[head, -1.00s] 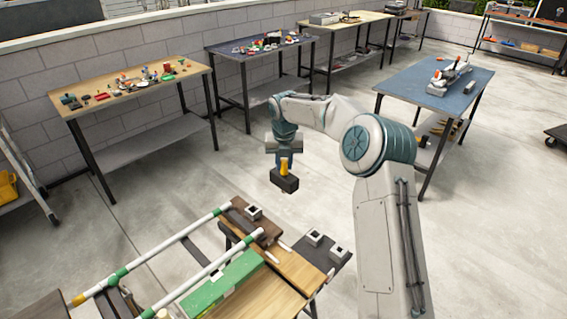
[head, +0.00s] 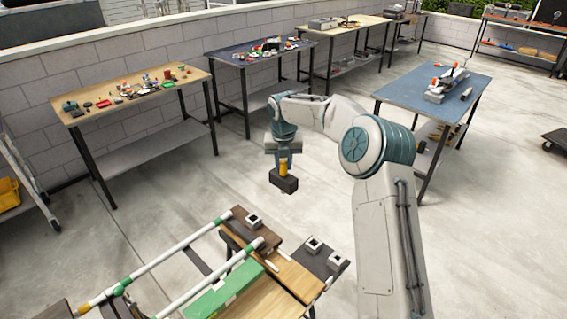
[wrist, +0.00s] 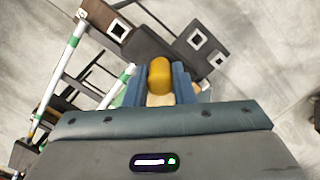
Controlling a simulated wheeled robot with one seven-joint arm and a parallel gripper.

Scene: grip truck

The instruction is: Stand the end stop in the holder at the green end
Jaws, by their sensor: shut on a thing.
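My gripper (head: 284,160) points down and is shut on the end stop (head: 284,183), a dark block with a yellow grip on top. It hangs in the air beyond the near bench. In the wrist view the yellow grip (wrist: 160,75) sits between my blue fingers; the dark block's outline is hard to separate from the bench. White square sockets, likely holders, stand on dark boards: one (head: 254,220) near the green-banded rail ends, and two (head: 315,245) farther right. The end stop is apart from all of them.
White rails (head: 180,246) with green bands run across the near bench, with a yellow band at the far left end. A green block (head: 215,292) lies beside them. A blue table (head: 455,75) stands right and cluttered tables (head: 135,90) stand behind. Open floor surrounds my gripper.

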